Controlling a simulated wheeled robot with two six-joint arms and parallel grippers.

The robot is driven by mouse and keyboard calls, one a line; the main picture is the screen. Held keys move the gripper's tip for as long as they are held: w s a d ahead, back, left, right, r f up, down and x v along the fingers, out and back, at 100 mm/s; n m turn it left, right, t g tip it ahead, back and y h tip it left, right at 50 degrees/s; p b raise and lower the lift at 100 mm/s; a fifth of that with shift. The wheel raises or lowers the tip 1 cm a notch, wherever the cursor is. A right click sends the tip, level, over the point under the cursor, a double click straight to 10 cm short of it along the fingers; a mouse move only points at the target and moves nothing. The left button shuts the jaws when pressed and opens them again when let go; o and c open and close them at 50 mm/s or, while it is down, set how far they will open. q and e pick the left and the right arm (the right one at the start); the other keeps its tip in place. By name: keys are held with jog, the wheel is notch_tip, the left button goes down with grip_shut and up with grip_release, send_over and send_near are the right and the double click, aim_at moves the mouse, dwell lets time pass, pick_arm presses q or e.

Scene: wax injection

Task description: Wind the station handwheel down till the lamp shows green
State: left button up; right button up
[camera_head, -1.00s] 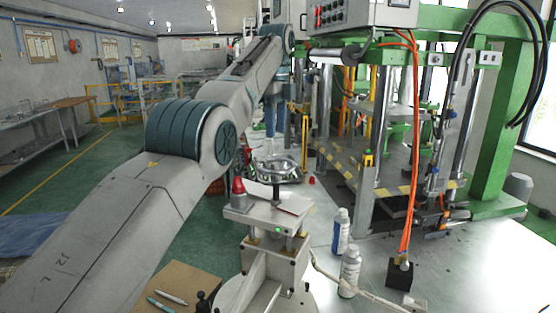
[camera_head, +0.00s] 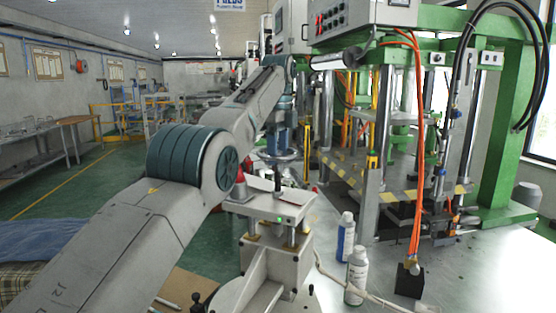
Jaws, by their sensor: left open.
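The station (camera_head: 277,245) is a pale block with a flat plate on top, standing on the metal table. A dark spindle (camera_head: 278,178) rises from the plate. The silver handwheel (camera_head: 279,157) is at its top, seen almost edge-on. A small lamp (camera_head: 280,219) on the front edge of the plate glows green. My left gripper (camera_head: 282,146) points down at the handwheel from above and is open. Its fingertips are small and partly merge with the wheel, so I cannot tell whether they touch it. My right gripper is out of view.
A black block (camera_head: 409,280) with orange hoses is farther right. A red cone-shaped thing (camera_head: 239,189) is partly hidden behind my left arm. The green-framed press (camera_head: 498,165) fills the right side.

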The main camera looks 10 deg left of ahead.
pick_arm(q)
jog(key=shift+c, duration=0.5)
grip_shut()
